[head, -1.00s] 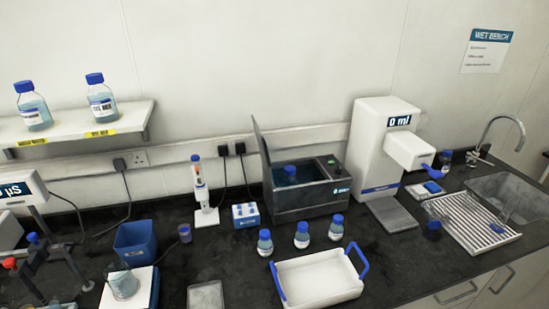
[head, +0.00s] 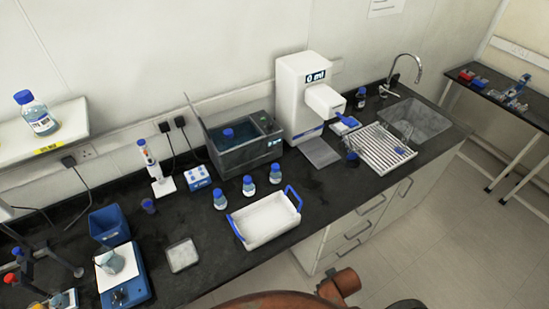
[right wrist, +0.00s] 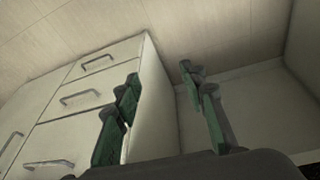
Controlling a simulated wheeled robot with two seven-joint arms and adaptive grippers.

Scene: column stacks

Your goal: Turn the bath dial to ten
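The water bath (head: 245,156) is a dark grey box at the back of the bench. Its lid (head: 196,128) stands open at its left, and a blue-capped bottle (head: 228,134) sits inside. A small control panel (head: 266,122) is on its top right; the dial's setting is too small to read. My right gripper (right wrist: 160,77) shows in the right wrist view, with its green-padded fingers apart and nothing between them. It is away from the bath, facing drawers and floor. My left gripper is in neither current view.
A white tray with blue handles (head: 265,222) and several blue-capped bottles (head: 249,186) stand in front of the bath. A white dispenser (head: 300,100) stands right of it, before the drying rack (head: 383,150) and sink (head: 418,120). Drawers (right wrist: 85,97) and open floor lie below.

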